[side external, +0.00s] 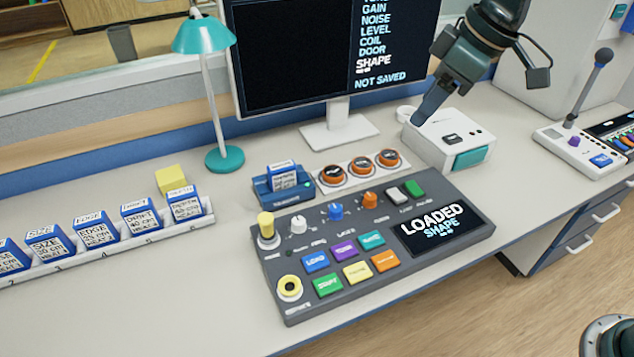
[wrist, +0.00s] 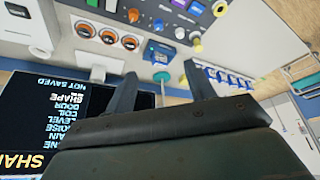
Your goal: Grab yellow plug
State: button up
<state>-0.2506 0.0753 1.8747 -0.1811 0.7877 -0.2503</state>
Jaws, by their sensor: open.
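A yellow plug (side external: 266,226) stands upright in a pale round base at the back left corner of the grey control panel (side external: 300,308). A yellow-ringed socket (side external: 290,288) is at the panel's front left corner. My gripper (side external: 428,108) is at the upper right, by the white box and well away from the plug. In the wrist view my gripper (wrist: 162,85) has its two fingers wide apart with nothing between them.
A white box with a teal button (side external: 470,158) is under my gripper. A monitor (side external: 295,60) and a teal lamp (side external: 224,158) stand behind the panel. A blue card dock (side external: 284,188) is behind the plug. A card rack (side external: 110,248) and a yellow block (side external: 171,178) are left.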

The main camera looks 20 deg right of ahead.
jog(key=w+a+f+n+g, duration=0.1)
jog(key=w+a+f+n, duration=0.2)
jog(key=w+a+f, duration=0.5)
jog(key=n+g+y, duration=0.1)
jog(key=n+y, duration=0.1)
jog(key=n, duration=0.1)
send_near(270, 217)
jog(key=r, duration=0.1)
jog(key=shift+w+r, duration=0.2)
jog(key=shift+f+h, duration=0.15)
jog(key=shift+h, duration=0.15)
jog(key=shift+x, duration=4.1)
jog(key=shift+s+a, duration=0.1)
jog(key=shift+x, duration=2.6)
jog(key=shift+s, duration=0.2)
jog(key=c, duration=1)
